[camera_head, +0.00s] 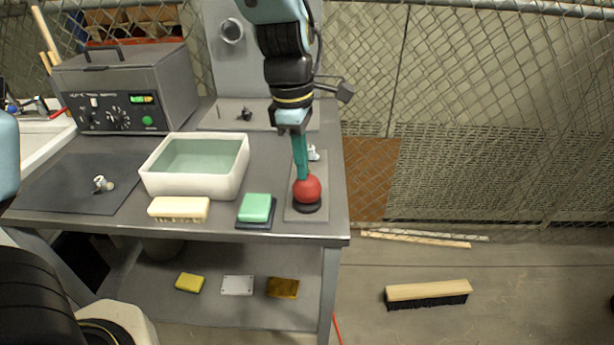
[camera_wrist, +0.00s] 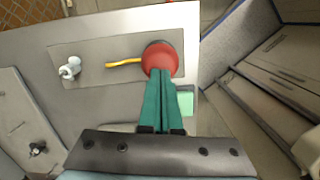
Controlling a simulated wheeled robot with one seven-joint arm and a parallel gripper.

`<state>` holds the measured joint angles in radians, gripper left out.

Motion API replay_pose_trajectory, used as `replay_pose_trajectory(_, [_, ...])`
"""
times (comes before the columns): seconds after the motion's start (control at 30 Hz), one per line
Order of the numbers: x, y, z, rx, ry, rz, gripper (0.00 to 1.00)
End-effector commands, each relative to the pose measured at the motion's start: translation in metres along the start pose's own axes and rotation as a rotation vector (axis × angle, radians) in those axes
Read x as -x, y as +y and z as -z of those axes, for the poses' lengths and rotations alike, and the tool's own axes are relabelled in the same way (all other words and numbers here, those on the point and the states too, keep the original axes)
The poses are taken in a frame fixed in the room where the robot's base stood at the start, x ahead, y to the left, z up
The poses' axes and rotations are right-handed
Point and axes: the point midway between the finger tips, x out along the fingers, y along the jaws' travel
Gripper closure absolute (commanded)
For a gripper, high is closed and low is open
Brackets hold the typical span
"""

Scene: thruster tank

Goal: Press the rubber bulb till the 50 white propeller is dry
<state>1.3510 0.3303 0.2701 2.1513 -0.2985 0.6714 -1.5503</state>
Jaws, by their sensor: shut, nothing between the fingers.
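The red rubber bulb (camera_head: 307,190) sits on a dark round base on a grey plate at the right front of the bench. It also shows in the wrist view (camera_wrist: 160,56). A yellow tube (camera_wrist: 122,63) runs from it toward a small white propeller (camera_wrist: 69,68) at the plate's other end. In the head view this propeller (camera_head: 313,153) is partly hidden behind my fingers. My gripper (camera_head: 302,176), with teal fingers, is shut and empty, pointing down with its tips at the bulb. They appear to touch it; any squeeze is unclear. No size mark or wetness is readable on the propeller.
A second white propeller (camera_head: 103,184) lies on a dark mat at left. A white water tank (camera_head: 165,184), a grey control box (camera_head: 125,85), a cream sponge (camera_head: 179,208) and a green block (camera_head: 256,207) are on the bench. A brush (camera_head: 428,291) lies on the floor.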

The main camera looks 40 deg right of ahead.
Motion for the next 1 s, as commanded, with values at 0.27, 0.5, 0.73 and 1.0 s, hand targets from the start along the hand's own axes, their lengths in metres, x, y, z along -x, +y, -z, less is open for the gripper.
replay_pose_trajectory(0.27, [-0.008, 0.000, 0.002, 0.001, 0.001, 0.001, 1.00])
replay_pose_trajectory(0.5, [0.006, 0.000, 0.025, 0.005, 0.001, 0.001, 1.00])
replay_pose_trajectory(0.73, [0.005, 0.000, 0.030, 0.000, 0.000, 0.001, 1.00])
replay_pose_trajectory(1.0, [0.018, 0.001, 0.029, -0.001, -0.001, -0.003, 1.00])
